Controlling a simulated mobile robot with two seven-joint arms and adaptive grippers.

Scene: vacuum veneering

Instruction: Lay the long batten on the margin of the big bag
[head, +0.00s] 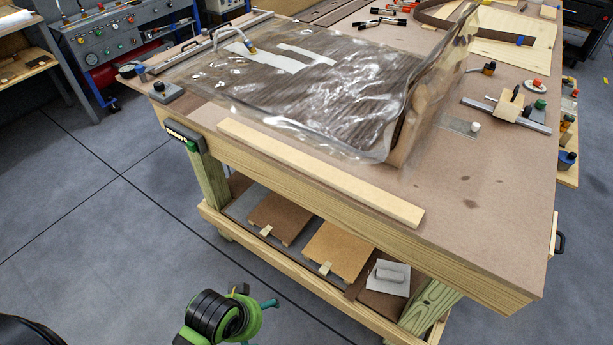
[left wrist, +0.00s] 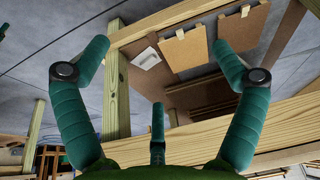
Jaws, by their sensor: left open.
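The long batten (head: 315,170) is a pale, straight wooden strip lying flat along the table's front edge. The big bag (head: 345,85) is clear, wrinkled plastic over dark striped veneer. Its near margin runs just behind the batten, and its right side stands up in a raised fold. The batten appears to lie in front of the bag, not on it. My left gripper (head: 256,303), green with teal fingers, is low in front of the table, well apart from the batten. In the left wrist view its fingers (left wrist: 160,62) are spread and empty. My right gripper is not in view.
The wooden table (head: 490,225) has a lower shelf with brown boards and a white block (head: 388,275). A clamp-like tool (head: 508,108) and small knobs stand at the table's right. The table top's front right is clear. A grey control bench (head: 120,35) stands behind left.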

